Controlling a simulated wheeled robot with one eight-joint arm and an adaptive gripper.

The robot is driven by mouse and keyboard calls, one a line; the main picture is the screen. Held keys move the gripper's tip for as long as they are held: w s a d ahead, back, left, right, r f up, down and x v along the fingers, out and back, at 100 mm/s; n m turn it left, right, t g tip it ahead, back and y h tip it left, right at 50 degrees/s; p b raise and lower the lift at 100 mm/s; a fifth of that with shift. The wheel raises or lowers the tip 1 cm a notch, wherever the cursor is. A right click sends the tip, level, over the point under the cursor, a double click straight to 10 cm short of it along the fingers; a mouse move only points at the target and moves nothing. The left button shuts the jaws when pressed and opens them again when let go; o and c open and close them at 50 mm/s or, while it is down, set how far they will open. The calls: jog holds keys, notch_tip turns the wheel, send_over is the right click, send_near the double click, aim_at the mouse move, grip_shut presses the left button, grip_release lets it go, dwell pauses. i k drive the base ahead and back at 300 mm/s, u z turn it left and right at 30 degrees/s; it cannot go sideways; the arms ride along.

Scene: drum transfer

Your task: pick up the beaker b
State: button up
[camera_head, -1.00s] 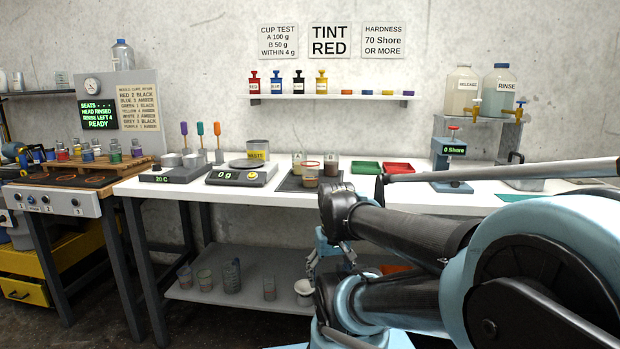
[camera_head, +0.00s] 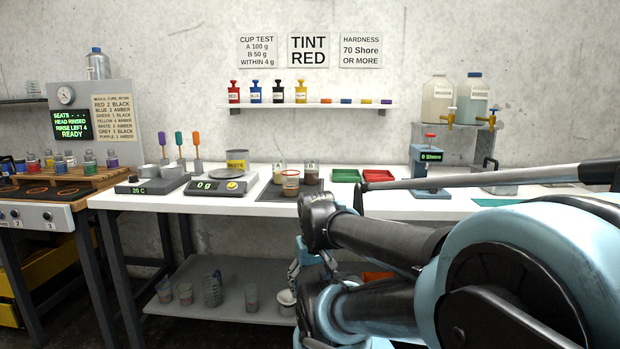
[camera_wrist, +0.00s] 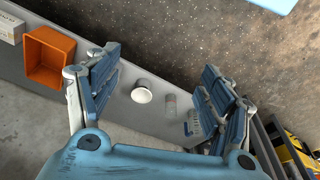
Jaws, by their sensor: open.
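Beaker b (camera_head: 311,174), marked B, stands upright on a dark mat (camera_head: 268,194) on the white bench. It holds something dark. A beaker marked A (camera_head: 279,171) stands to its left, and a cup with a brownish content (camera_head: 290,184) stands in front of them, partly covering both. My gripper (camera_head: 306,268) is in front of the bench, below the top and well below beaker b, partly hidden by my arm. In the wrist view my gripper (camera_wrist: 162,62) is open and empty, its fingers wide apart over the lower shelf. Beaker b is not in the wrist view.
A scale (camera_head: 221,187) with a waste tin stands left of the mat. Green (camera_head: 346,175) and red (camera_head: 378,176) trays lie to the right. The lower shelf (camera_wrist: 122,100) carries a white cup (camera_wrist: 142,92), glassware and an orange bin (camera_wrist: 50,55).

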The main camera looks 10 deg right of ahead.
aim_at(311, 165)
jog(key=z, duration=1.9)
jog(key=k, duration=1.55)
jog(key=u, duration=0.75)
jog(key=i, duration=1)
